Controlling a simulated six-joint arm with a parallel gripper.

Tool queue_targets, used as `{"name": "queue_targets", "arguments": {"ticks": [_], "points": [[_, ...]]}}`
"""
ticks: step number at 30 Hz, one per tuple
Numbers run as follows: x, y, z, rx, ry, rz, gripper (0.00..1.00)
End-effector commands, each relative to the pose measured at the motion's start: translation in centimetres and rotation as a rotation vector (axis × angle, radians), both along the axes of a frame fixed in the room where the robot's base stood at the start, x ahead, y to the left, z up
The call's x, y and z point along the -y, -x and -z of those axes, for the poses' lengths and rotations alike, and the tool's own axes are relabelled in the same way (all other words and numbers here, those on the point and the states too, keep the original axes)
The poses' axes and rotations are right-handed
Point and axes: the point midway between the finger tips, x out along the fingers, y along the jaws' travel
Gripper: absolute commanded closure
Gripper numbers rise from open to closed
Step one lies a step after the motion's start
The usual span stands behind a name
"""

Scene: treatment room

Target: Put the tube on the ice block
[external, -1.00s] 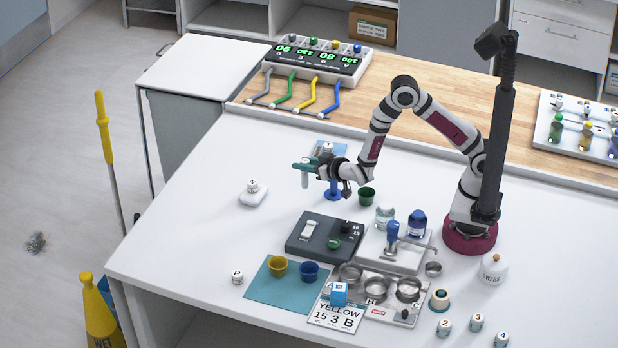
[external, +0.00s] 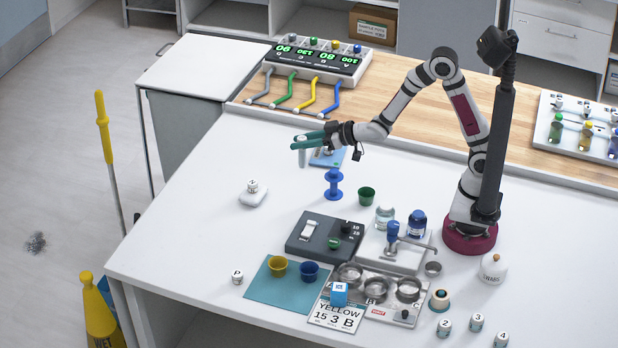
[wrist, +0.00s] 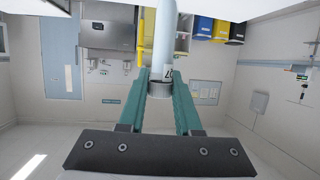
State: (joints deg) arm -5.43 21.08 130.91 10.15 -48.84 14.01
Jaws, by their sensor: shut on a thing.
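The wrist view shows the tube (wrist: 164,45) between the two teal fingers (wrist: 160,88).
A blue spool-shaped stand (external: 333,186) and a green cup (external: 367,196) stand in front of my gripper. A dark device (external: 318,245), a teal mat (external: 262,291) with two cups, and a metal tray (external: 372,311) lie nearer. The table's left side is mostly clear.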

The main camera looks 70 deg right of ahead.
Motion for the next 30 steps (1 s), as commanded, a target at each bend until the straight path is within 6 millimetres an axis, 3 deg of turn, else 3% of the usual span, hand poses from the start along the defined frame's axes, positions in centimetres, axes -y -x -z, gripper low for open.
{"name": "queue_targets", "arguments": {"ticks": [5, 9, 12, 18, 23, 30], "points": [[-8.4, 1.5, -2.5, 0.004, 0.003, -0.362, 1.0], [-15.2, 5.7, -3.5, 0.003, 0.004, -0.712, 1.0], [-18.6, 9.7, -3.3, 0.001, 0.003, -0.954, 1.0], [-21.1, 16.2, -2.0, 0.0, 0.001, -1.28, 1.0], [-22.5, 18.4, -0.8, 0.0, -0.001, -1.368, 1.0], [-29.2, 21.3, 3.6, -0.002, 0.0, -1.37, 1.0]]}}
